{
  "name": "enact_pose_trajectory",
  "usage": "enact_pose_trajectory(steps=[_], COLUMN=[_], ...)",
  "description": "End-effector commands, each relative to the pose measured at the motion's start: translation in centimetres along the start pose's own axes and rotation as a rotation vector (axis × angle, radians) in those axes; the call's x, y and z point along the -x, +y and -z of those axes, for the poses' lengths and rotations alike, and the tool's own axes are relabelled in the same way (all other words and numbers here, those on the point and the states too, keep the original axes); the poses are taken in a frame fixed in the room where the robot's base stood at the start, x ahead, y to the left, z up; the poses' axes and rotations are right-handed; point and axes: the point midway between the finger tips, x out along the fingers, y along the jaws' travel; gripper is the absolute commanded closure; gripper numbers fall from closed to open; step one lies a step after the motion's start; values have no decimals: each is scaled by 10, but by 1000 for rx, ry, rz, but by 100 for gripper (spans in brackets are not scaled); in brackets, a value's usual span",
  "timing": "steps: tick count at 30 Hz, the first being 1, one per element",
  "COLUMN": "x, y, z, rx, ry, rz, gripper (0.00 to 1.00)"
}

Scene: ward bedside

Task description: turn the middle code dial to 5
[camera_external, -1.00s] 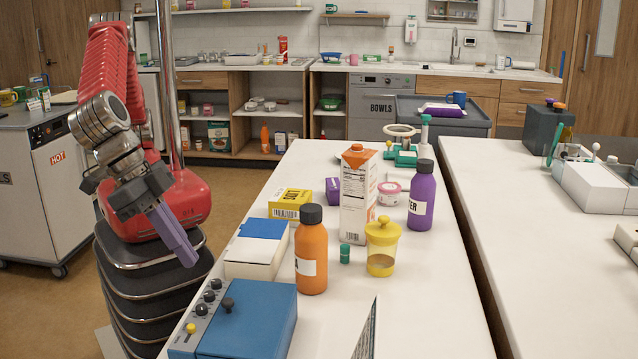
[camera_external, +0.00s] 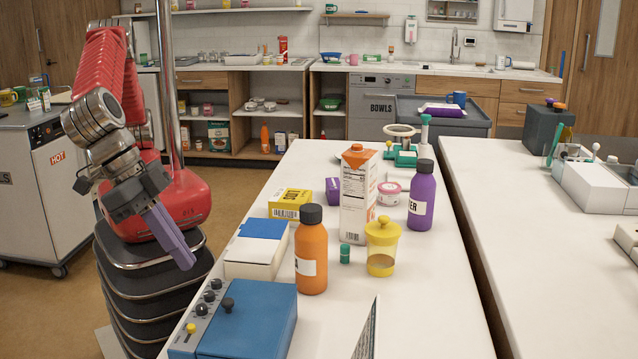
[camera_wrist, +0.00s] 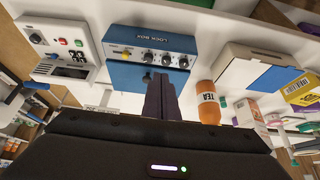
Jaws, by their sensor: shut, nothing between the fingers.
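The blue lock box (camera_external: 252,318) stands at the near left end of the white table. Its grey front panel carries a yellow knob (camera_external: 191,328) and a row of three black dials, with the middle dial (camera_external: 209,296) between the others. In the wrist view the box (camera_wrist: 150,43) is upside down in the upper middle, and the middle dial (camera_wrist: 166,60) shows above my fingertips. The dial readings are too small to tell. My gripper (camera_external: 187,264) is shut and empty, pointing down beside the table's left edge, apart from the box. Its purple fingers also show in the wrist view (camera_wrist: 161,82).
A white box with a blue lid (camera_external: 257,250), an orange bottle (camera_external: 311,255), a carton (camera_external: 356,200) and a yellow-lidded jar (camera_external: 381,250) stand behind the lock box. A white panel device (camera_wrist: 58,45) shows left of the lock box in the wrist view.

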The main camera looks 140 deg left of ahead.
Motion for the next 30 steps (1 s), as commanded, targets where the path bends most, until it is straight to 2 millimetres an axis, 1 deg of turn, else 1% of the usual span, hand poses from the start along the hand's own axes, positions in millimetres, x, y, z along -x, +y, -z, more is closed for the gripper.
enact_pose_trajectory(steps=[8,21,25,30], x=[-14,-53,-59,-61], y=[-1,0,0,0], z=[-8,-29,-32,-34], rx=[-1,-1,0,0], ry=[-1,0,0,0], rz=[2,2,1,0], gripper=[100,100,100,100])
